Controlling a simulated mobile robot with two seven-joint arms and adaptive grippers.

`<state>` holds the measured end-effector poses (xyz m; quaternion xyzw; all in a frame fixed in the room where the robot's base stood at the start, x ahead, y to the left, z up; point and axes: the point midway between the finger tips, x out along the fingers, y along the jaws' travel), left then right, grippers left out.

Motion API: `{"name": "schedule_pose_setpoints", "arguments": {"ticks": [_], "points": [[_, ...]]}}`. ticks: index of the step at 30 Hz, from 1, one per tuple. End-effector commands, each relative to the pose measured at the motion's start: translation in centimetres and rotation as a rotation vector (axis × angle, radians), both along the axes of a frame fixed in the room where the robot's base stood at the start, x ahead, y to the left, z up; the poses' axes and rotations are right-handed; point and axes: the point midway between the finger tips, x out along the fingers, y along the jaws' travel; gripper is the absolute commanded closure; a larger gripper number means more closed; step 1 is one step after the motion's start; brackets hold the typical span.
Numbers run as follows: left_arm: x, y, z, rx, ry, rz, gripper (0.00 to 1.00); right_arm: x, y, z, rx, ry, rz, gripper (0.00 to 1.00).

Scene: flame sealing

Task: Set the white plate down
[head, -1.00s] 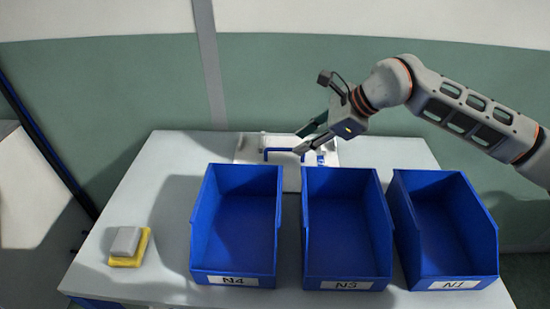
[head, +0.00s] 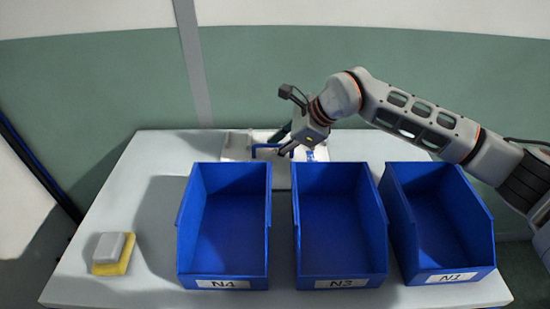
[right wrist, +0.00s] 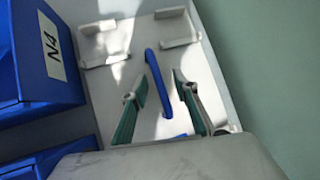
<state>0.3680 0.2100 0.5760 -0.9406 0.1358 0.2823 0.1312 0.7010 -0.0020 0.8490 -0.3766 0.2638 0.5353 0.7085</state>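The white plate (head: 236,147) lies at the back of the table, behind the blue bins, and looks flat on the tabletop. It has a blue bar handle (head: 266,147) and pale raised brackets (right wrist: 181,27). My right gripper (head: 280,145) is over the plate at the handle. In the right wrist view its two green-grey fingers (right wrist: 160,84) are apart, one on each side of the blue handle (right wrist: 157,80), with gaps visible on both sides. The gripper holds nothing. The plate's front edge is partly hidden behind the bins. My left gripper is not in view.
Three blue bins stand in a row before the plate: N4 (head: 222,262), N3 (head: 341,262) and N1 (head: 447,257). They look empty. A grey block (head: 109,246) rests on a yellow one (head: 112,268) at the front left. The left tabletop (head: 150,220) is mostly clear.

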Motion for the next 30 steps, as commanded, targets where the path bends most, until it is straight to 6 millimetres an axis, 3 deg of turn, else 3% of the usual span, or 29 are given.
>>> {"name": "schedule_pose_setpoints", "arguments": {"ticks": [1, 3, 20, 30], "points": [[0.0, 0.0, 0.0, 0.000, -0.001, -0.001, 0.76, 0.0, 0.0, 0.0, 0.000, 0.000, 0.000, 0.84], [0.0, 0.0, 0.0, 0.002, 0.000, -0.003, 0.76, 0.0, 0.0, 0.0, 0.000, 0.000, 0.000, 1.00], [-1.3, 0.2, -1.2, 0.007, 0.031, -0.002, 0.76, 0.0, 0.1, 0.3, 0.003, 0.000, 0.001, 1.00], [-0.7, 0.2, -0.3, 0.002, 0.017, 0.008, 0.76, 0.0, 0.1, 3.7, 0.003, -0.007, 0.001, 1.00]]}}
